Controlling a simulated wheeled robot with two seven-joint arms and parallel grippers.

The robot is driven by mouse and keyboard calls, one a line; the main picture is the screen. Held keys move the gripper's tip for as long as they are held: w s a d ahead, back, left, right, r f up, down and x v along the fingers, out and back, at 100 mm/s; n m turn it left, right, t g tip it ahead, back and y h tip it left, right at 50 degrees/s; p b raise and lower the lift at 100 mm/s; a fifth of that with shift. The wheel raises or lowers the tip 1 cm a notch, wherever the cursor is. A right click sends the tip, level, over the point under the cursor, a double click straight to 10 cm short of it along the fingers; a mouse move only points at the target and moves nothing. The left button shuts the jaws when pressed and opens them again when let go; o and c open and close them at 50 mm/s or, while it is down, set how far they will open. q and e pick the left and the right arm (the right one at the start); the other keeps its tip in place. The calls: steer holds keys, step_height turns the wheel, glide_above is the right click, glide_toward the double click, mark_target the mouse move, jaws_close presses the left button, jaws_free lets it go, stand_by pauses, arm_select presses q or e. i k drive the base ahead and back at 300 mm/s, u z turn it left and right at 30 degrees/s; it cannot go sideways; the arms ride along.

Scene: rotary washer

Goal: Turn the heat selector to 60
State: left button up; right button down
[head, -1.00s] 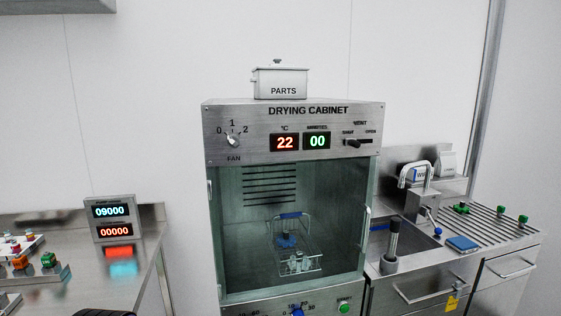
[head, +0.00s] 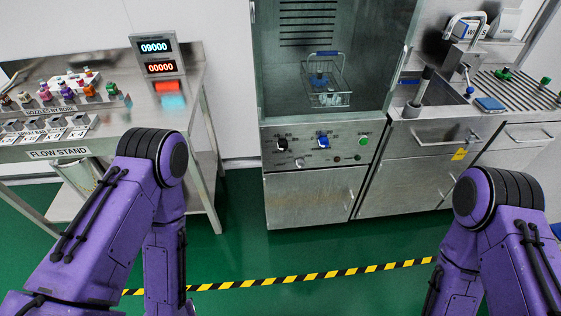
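The drying cabinet's lower control panel (head: 345,146) shows below its glass door. A black knob (head: 282,145) sits at the panel's left under small number marks, and a blue knob (head: 323,142) sits in its middle. The black knob looks like the heat selector, but the labels are too small to read and its setting cannot be told. My purple arms come in at the lower left and lower right, well in front of the cabinet. Both forearms drop out of the bottom of the view, so neither gripper shows.
A green button (head: 364,140) sits at the panel's right. The flow stand table (head: 110,110) is at left, with displays (head: 158,56). A sink counter (head: 440,125) is at right. Green floor (head: 300,245) with a striped line (head: 250,284) lies clear before the cabinet.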

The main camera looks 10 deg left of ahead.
mark_target(282, 145)
steer(key=u, duration=0.05)
steer(key=k, duration=0.2)
steer(key=z, duration=1)
steer(key=i, duration=0.55)
steer(key=u, duration=0.4)
